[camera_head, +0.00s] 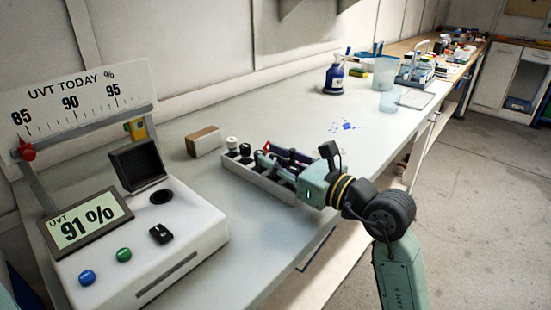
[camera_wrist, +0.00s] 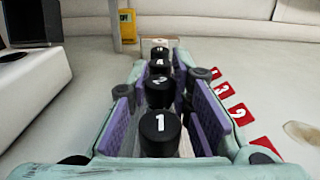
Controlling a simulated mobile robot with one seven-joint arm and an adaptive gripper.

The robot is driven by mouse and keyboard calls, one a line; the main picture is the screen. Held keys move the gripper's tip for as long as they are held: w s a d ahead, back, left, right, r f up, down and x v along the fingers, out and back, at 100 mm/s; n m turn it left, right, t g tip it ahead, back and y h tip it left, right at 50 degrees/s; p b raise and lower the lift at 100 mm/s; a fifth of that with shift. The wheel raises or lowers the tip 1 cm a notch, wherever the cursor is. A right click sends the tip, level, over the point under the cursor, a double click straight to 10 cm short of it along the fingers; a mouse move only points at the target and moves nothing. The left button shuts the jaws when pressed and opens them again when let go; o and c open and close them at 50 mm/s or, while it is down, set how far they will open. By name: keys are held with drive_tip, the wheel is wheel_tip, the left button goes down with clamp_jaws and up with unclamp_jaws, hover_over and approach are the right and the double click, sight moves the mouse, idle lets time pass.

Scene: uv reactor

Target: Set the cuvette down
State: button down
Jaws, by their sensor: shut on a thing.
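My gripper (camera_head: 290,160) reaches over the cuvette rack (camera_head: 272,185) on the bench. In the wrist view its purple-padded fingers (camera_wrist: 165,115) are closed around a cuvette with a black cap marked 1 (camera_wrist: 160,133). The cap stands upright between the pads; the body below it is hidden. I cannot tell whether the cuvette sits in the rack or hangs just above it. Further black caps, one marked 2 (camera_wrist: 159,91) and one marked 4 (camera_wrist: 159,66), stand in a row beyond it. Red number tags (camera_wrist: 240,113) line the right side.
A UV meter (camera_head: 150,250) reading 91 % stands at left, its lid (camera_head: 138,165) raised beside a dark round well (camera_head: 162,196). A small brown-and-white box (camera_head: 204,141) lies behind the rack. A blue bottle (camera_head: 334,77) and beakers stand farther back. The bench between is mostly clear.

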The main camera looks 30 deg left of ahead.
drive_tip(key=shift+f+b, duration=0.2)
drive_tip(key=shift+b, duration=0.1)
drive_tip(key=c, duration=1.4)
unclamp_jaws()
drive_tip(key=shift+c, duration=0.2)
drive_tip(key=shift+r, duration=0.1)
drive_tip(key=shift+r+p, duration=0.15)
drive_tip(key=shift+p, duration=0.15)
drive_tip(key=shift+d, duration=0.3)
drive_tip(key=d+b, duration=0.1)
drive_tip(key=d, duration=0.2)
drive_tip(key=s+d+b, duration=0.1)
drive_tip(key=d+b, duration=0.1)
drive_tip(key=d, duration=0.2)
drive_tip(key=d+b, duration=0.1)
drive_tip(key=d, duration=0.3)
drive_tip(key=shift+s+d, duration=0.15)
drive_tip(key=shift+s, duration=0.2)
